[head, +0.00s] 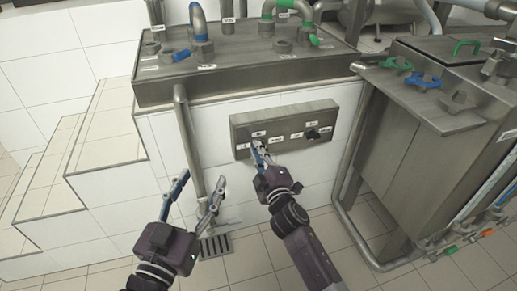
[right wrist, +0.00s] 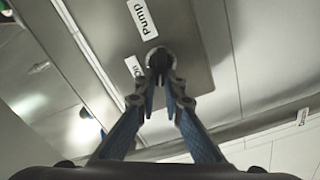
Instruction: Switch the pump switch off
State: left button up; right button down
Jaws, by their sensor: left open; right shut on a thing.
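The grey switch panel (head: 290,114) is fixed to the white tiled wall in the head view. My right gripper (head: 258,146) is at its left part and covers the switch there. In the right wrist view my right gripper (right wrist: 164,88) is shut on the pump switch (right wrist: 158,57), a small round dark knob under a label reading "Pump" (right wrist: 142,17). A second label, seemingly "On" (right wrist: 133,66), lies beside the knob. Most of the knob is hidden between the fingertips, so its setting cannot be told. My left gripper (head: 197,191) is open and empty, below and left of the panel.
A second, black knob (head: 312,134) sits on the panel's right part. A vertical pipe (head: 183,125) runs down the wall left of the panel. A metal machine (head: 420,150) with green and blue handles stands at the right. Tiled steps (head: 95,150) are at the left.

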pick_arm(q)
jog(key=shift+s+d+r+t, duration=0.1)
jog(key=shift+r+t, duration=0.5)
jog(key=shift+r, duration=0.4)
pick_arm(e)
jog(key=shift+s+a+f+n, duration=0.1)
jog(key=shift+f+n, duration=0.15)
jog(key=shift+n, duration=0.95)
jog(key=shift+a+f+n, duration=0.1)
jog(key=shift+f+n, duration=0.1)
jog(key=shift+n, duration=1)
pick_arm(q)
jog(key=shift+r, duration=0.15)
pick_arm(e)
jog(key=shift+d, duration=0.1)
jog(key=c, duration=2)
grip_release()
jog(key=shift+c, duration=0.2)
jog(key=v, duration=1.2)
